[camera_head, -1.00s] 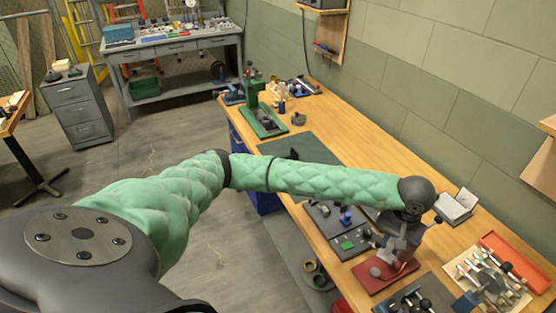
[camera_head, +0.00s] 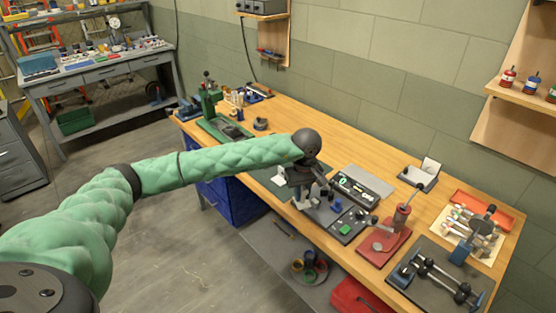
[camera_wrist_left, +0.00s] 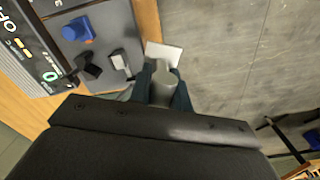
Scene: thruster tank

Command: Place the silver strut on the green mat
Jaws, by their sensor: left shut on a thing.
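My left gripper (camera_head: 304,192) is shut on the silver strut, at the front edge of the bench. In the left wrist view the strut (camera_wrist_left: 163,88) is a pale grey cylinder with a flat square plate (camera_wrist_left: 164,54) at its far end, held between the dark fingers (camera_wrist_left: 161,92). In the head view the strut is small and partly hidden by the gripper. The green mat (camera_head: 264,176) is a dark green sheet lying on the bench, left of the gripper and partly covered by my forearm. My right gripper is in neither view.
A grey tray (camera_head: 322,217) with a blue knob and green block lies right of the gripper, with a control panel (camera_head: 360,187) behind. A red stand (camera_head: 385,245) is farther right. A green press (camera_head: 212,115) stands beyond the mat.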

